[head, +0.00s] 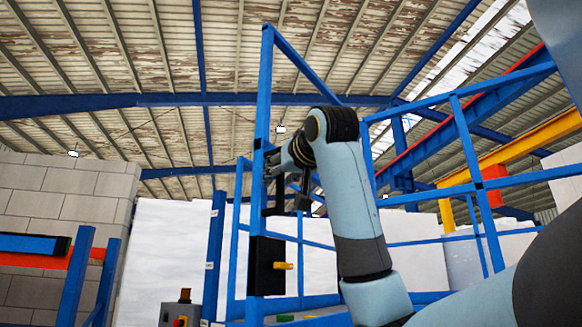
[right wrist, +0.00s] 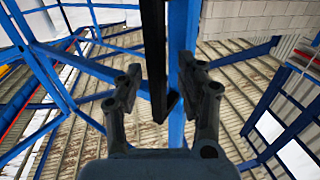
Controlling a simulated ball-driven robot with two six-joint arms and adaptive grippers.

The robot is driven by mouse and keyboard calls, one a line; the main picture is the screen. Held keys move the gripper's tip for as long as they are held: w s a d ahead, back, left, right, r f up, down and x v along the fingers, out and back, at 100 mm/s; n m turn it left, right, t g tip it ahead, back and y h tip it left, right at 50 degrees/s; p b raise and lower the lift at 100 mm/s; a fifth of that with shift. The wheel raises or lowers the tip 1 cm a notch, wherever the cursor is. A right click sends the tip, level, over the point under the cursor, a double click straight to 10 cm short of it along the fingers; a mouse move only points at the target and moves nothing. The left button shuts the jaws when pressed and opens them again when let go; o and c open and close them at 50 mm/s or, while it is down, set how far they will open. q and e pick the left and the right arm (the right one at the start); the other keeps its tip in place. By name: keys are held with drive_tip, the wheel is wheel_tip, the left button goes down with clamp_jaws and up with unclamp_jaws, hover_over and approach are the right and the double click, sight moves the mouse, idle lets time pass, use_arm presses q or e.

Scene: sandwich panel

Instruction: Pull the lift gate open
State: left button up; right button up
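The lift gate shows as a blue metal frame (head: 262,110) in the head view. Its near upright carries a black box (head: 262,262) with a small yellow lever (head: 283,265). My right gripper (head: 284,190) is at this upright, above the box, partly hidden by its own wrist. In the right wrist view its two fingers (right wrist: 157,88) are apart. A dark vertical bar (right wrist: 153,50) runs between them, next to a blue post (right wrist: 183,40). I see gaps beside the bar; whether a finger touches it is unclear. My left gripper is not in view.
Blue rails (head: 462,140) stand to the right. A grey control box (head: 180,313) with a red button is at the lower left, near a blue post (head: 214,255). A grey block wall (head: 70,195) stands at the left. White panels (head: 160,245) lie behind.

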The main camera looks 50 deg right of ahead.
drive_tip(key=v, duration=1)
drive_tip(key=shift+s, duration=0.2)
